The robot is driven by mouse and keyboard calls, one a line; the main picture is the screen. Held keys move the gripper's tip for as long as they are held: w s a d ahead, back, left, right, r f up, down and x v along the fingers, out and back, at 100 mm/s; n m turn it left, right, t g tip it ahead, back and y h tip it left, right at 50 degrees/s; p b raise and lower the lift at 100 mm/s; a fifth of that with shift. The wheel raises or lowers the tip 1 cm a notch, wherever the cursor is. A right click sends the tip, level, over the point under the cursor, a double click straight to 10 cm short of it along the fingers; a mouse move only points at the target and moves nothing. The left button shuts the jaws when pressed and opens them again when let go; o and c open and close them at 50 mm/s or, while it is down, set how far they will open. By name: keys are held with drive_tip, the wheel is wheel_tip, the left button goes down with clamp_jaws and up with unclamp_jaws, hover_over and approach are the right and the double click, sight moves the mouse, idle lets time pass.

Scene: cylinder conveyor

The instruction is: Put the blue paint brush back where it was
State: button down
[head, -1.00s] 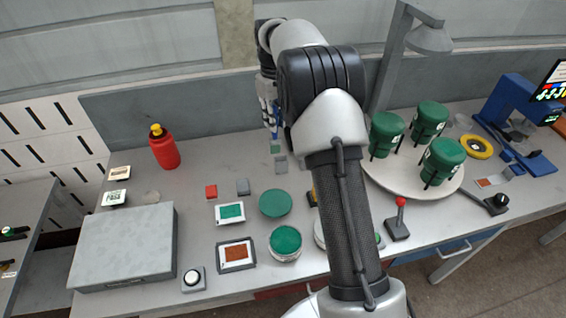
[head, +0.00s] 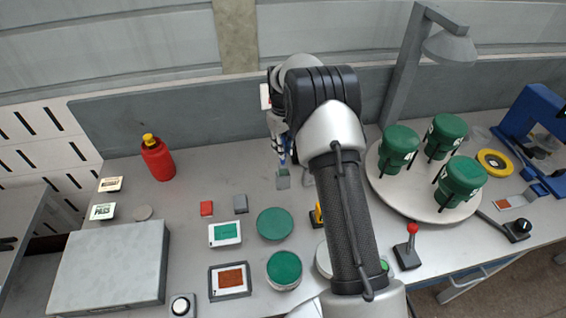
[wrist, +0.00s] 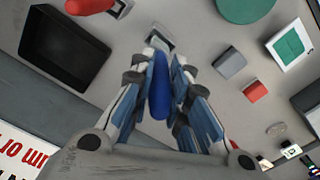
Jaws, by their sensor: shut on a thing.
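My gripper (head: 284,150) is over the rear middle of the workbench, partly hidden by my arm in the head view. In the wrist view its fingers (wrist: 166,62) are closed around the blue paint brush (wrist: 160,88), whose rounded blue handle lies between them. I cannot tell whether the brush touches the block.
A turntable (head: 410,205) with green pots (head: 398,148) stands to the right, near a lamp (head: 402,70). A red-knobbed lever (head: 410,245) is in front. Red (head: 206,208) and grey (head: 241,203) blocks and a green disc (head: 275,224) lie left. A black tray (wrist: 55,55) shows in the wrist view.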

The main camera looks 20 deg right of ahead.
sight(283, 163)
drive_tip(key=shift+f+b, duration=0.3)
drive_tip(key=shift+f, duration=2.75)
drive_tip(key=shift+f, duration=0.2)
drive_tip(key=c, duration=1.5)
unclamp_jaws()
drive_tip(key=shift+c, duration=0.2)
